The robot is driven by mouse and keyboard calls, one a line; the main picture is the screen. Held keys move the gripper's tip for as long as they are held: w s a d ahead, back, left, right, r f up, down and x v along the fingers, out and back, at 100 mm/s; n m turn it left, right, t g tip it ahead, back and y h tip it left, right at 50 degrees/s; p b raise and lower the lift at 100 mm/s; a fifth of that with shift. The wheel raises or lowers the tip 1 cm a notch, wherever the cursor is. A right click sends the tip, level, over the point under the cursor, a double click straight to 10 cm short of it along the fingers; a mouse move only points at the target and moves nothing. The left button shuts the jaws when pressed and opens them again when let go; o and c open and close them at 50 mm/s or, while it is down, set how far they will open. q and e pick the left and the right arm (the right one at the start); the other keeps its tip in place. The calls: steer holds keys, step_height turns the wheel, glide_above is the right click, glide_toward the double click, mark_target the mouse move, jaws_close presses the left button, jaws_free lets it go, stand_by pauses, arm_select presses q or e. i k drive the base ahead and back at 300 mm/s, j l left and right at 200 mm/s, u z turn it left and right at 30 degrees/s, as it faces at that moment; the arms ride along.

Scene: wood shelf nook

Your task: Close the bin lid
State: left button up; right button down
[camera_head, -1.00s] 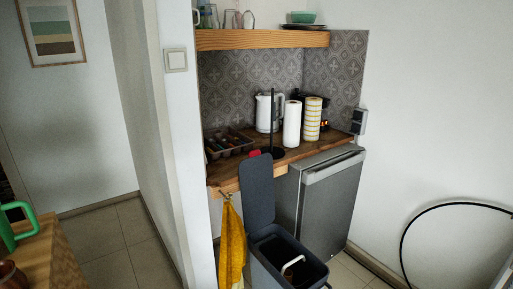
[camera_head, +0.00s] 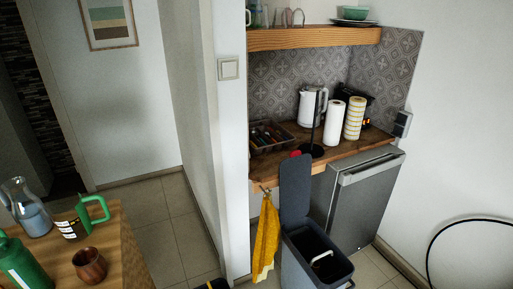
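The dark grey bin (camera_head: 345,272) stands on the tiled floor in front of the wooden counter. Its lid (camera_head: 295,190) is open and stands upright at the bin's back left edge. The bin's mouth is uncovered, and a pale curved handle shows inside it. The lower part of the bin is cut off by the picture's bottom edge. Neither of my grippers shows in the head view.
A small fridge (camera_head: 365,205) stands right of the bin, under the counter. A yellow towel (camera_head: 266,238) hangs left of the lid. A wooden table (camera_head: 120,262) with a jug (camera_head: 34,214) and cups is at lower left. Tiled floor (camera_head: 165,230) lies between.

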mark_target(294, 171)
steer(key=l+u, duration=0.2)
steer(key=u, duration=0.25)
steer(key=l+u, duration=0.2)
steer(key=u, duration=0.25)
steer(key=l+u, duration=0.25)
steer(key=u, duration=0.2)
steer(key=l+u, duration=0.2)
steer(key=l, duration=0.15)
steer(key=k+l+u, duration=0.25)
steer(key=l+u, duration=0.2)
steer(key=l, duration=0.15)
steer(key=k+l, duration=0.25)
steer(key=l, duration=0.2)
steer(key=k+l+u, duration=0.1)
steer(key=l, duration=0.35)
steer(key=k+l, duration=0.4)
steer(key=i+l+u, duration=0.05)
